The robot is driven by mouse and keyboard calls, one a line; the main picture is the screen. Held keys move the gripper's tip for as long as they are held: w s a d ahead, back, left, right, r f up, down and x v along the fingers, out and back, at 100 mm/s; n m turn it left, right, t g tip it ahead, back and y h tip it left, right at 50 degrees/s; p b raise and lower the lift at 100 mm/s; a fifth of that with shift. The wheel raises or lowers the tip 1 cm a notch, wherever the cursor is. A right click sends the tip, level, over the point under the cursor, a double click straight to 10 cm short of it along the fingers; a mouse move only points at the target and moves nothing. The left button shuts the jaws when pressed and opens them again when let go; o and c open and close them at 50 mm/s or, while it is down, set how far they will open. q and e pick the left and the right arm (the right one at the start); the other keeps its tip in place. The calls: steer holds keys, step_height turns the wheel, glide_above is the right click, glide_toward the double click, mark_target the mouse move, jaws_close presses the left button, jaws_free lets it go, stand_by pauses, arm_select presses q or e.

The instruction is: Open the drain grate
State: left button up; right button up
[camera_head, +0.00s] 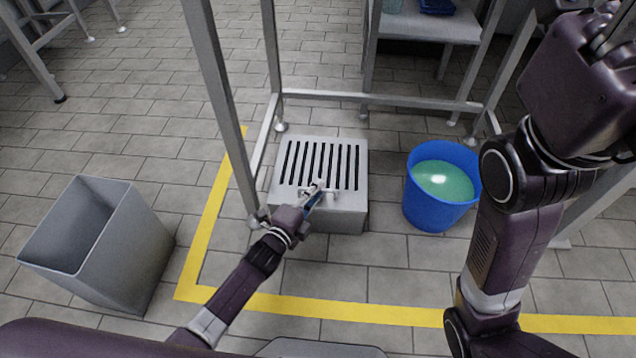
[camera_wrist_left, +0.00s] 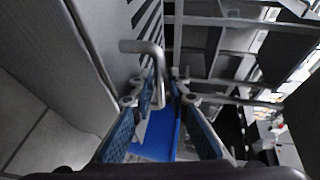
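The drain grate (camera_head: 277,183) is a light grey block with a dark-slotted top, standing on the tiled floor near the middle of the head view. Its slots run down the left part of the wrist view. My left gripper (camera_head: 317,187) is over the near part of its top. In the left wrist view, a bent grey metal handle (camera_wrist_left: 152,55) reaches down between the parted fingers of my left gripper (camera_wrist_left: 162,86). Firm contact with it is not visible. My right gripper (camera_head: 611,28) is raised at the top right, partly cut off, its opening unclear.
A blue bucket (camera_head: 418,204) with green liquid stands right of the grate. A grey open bin (camera_head: 133,255) stands at left. Metal frame legs (camera_head: 222,105) and a low crossbar (camera_head: 385,99) surround the grate. A yellow floor line (camera_head: 340,308) runs in front.

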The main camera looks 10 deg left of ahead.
arm_select(q)
steer(key=shift+w+d, duration=0.15)
steer(key=shift+w, duration=0.15)
jaws_close()
steer(key=shift+r, duration=0.1)
